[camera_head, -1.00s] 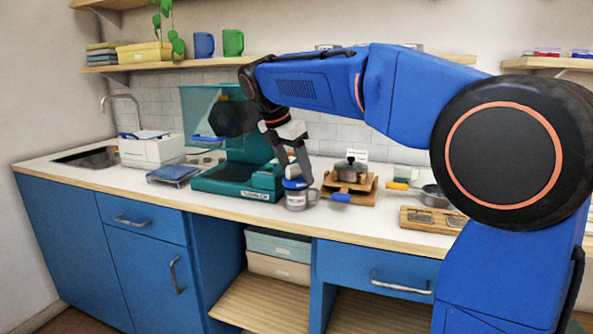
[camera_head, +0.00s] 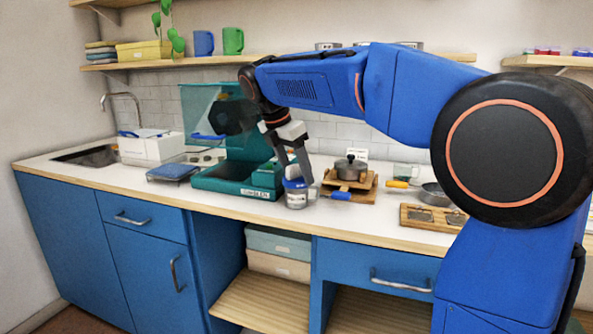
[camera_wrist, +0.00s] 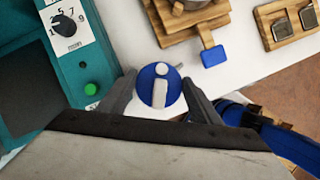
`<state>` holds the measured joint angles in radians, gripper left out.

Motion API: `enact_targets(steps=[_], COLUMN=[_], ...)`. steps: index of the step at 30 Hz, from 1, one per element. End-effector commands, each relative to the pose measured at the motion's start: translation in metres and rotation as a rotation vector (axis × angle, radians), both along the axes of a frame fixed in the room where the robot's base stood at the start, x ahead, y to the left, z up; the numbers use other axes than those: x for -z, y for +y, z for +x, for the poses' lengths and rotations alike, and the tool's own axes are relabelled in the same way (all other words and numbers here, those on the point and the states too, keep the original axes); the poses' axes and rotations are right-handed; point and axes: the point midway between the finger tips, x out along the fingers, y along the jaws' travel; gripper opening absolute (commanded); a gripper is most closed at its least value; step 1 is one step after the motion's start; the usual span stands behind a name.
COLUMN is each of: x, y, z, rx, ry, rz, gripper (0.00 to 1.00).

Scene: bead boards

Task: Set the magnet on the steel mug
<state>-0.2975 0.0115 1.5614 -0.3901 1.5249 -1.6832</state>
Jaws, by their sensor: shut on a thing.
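The steel mug (camera_head: 297,202) stands upright on the white counter, just right of the teal machine. It is grey with a pale label. A round blue piece with a white "i"-shaped mark, which I take for the magnet (camera_wrist: 152,93), sits between my fingers in the wrist view. In the head view the blue magnet (camera_head: 295,184) is at the top of the mug; I cannot tell whether it touches. My gripper (camera_head: 298,177) points down over the mug and is shut on the magnet. My gripper (camera_wrist: 160,92) and the magnet hide the mug in the wrist view.
The teal machine (camera_head: 238,184) stands close on the left. A wooden stand (camera_head: 366,187) with a small pot (camera_head: 350,168) and a blue-handled tool (camera_head: 340,196) are close on the right. A wooden board (camera_head: 433,218) lies farther right. Counter in front is narrow.

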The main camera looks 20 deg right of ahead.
Motion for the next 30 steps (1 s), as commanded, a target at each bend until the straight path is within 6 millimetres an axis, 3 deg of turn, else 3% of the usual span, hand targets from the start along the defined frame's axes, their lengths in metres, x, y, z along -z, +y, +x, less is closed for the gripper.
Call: enact_targets(steps=[5,6,9,20,30], x=[0.0,0.0,0.0,-0.004,-0.055], y=[0.0,0.0,0.0,0.002,0.021], z=[0.0,0.0,0.0,0.0,-0.008], rx=[0.0,0.0,0.0,-0.001,-0.002], ry=[-0.001,-0.001,-0.001,-0.002,-0.003], rz=[0.0,0.0,0.0,0.001,0.002], gripper=[0.3,0.63,0.8,0.8,0.8])
